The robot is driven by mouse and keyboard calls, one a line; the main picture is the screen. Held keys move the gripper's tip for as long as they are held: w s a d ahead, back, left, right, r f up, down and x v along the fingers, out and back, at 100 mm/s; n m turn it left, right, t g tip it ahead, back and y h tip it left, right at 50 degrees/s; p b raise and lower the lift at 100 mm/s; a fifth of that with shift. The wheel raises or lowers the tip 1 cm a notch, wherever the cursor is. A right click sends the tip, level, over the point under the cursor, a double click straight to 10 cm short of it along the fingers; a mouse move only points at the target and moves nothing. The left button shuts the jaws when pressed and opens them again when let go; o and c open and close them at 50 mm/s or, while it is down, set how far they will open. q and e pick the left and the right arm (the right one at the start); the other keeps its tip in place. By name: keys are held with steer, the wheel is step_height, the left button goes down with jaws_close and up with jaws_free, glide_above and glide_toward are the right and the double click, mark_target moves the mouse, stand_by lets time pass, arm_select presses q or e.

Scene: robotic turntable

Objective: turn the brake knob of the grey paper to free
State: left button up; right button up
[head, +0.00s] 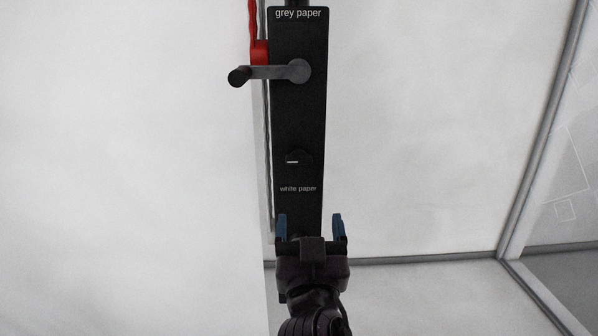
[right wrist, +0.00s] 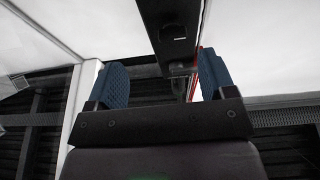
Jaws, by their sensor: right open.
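A tall black panel (head: 298,120) carries the label "grey paper" (head: 298,13) at its top and "white paper" (head: 298,188) lower down. A crank (head: 270,72) with a dark handle points left near the top. A small black knob (head: 298,158) with a white mark at its left sits just above the "white paper" label. My right gripper (head: 311,226) is open and empty, with blue fingertips either side of the panel's lower end in the picture. In the right wrist view the fingers (right wrist: 163,80) are apart and the panel's dark underside (right wrist: 177,25) shows beyond them. My left gripper is out of view.
A red part (head: 260,50) stands beside the panel's upper left edge, near the crank. Pale walls lie either side. A grey frame post (head: 545,130) stands at the right, with a horizontal rail (head: 410,257) lower down.

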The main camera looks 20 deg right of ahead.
mark_target(299, 164)
steer(key=shift+t, duration=0.7)
steer(key=w+r+p, duration=0.1)
steer(key=w+r, duration=0.3)
steer(key=w, duration=0.1)
steer(key=w+d+r+p, duration=0.1)
steer(key=w+r, duration=0.1)
steer(key=w, duration=0.1)
steer(key=shift+w+p, duration=0.15)
steer(key=shift+p, duration=0.2)
steer(key=shift+w+d+r, duration=0.1)
steer(key=shift+w+d, duration=0.1)
steer(key=shift+w, duration=0.45)
steer(key=c, duration=0.9)
steer(key=shift+c, duration=0.2)
